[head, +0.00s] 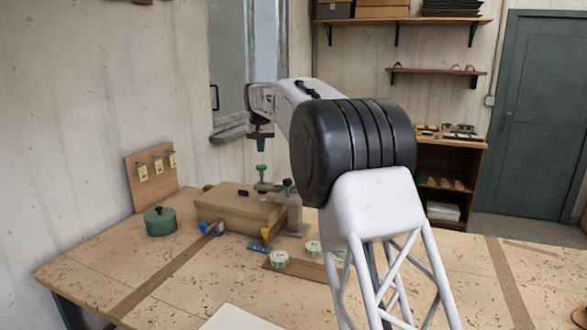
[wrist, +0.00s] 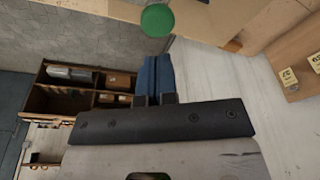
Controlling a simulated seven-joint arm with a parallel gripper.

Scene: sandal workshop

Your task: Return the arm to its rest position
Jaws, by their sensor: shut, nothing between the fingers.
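My gripper (head: 262,147) is at the back of the workbench in the head view, with its dark blue fingers pointing down. It hangs in the air above a fixture with a green knob (head: 261,168), with a small gap between them. In the wrist view the blue fingers of my gripper (wrist: 160,74) are together with nothing between them. A round green thing (wrist: 158,20) shows close beyond the fingertips there. My arm's large black joint and white links cover part of the bench in the head view.
On the workbench (head: 180,285) stand a wooden box (head: 238,205), a green lidded pot (head: 160,222), a tag board (head: 152,180) and small round tins (head: 279,259). A blue-and-yellow tool (head: 260,246) lies near the box. A wall and window stand close behind my gripper.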

